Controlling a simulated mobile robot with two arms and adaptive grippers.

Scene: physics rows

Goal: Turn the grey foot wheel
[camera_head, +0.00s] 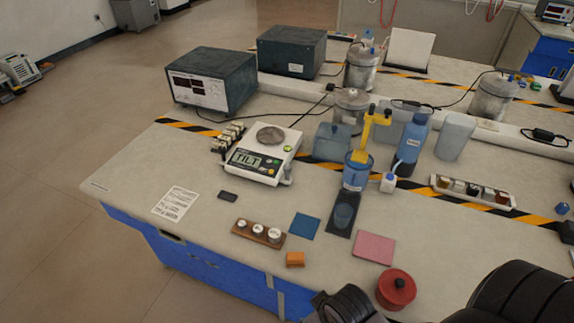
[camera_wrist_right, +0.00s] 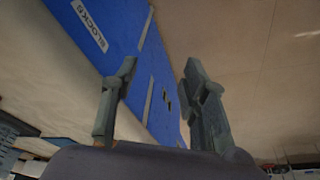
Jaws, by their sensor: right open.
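A white balance (camera_head: 262,155) stands on the bench, and its display reads TILT. It carries a round grey pan (camera_head: 271,135). A small grey foot wheel (camera_head: 287,174) shows at its right front corner; its details are too small to make out. My right gripper shows in the right wrist view (camera_wrist_right: 161,66), with its two fingers apart and nothing between them. Blue cabinet front and floor lie behind the fingers, away from the balance. In the head view my dark right arm comes in at the bottom right. My left gripper is out of view.
Left of the balance is a row of small connectors (camera_head: 227,138). In front lie a wooden weight holder (camera_head: 258,234), a blue mat (camera_head: 305,226) and a black piece (camera_head: 228,196).

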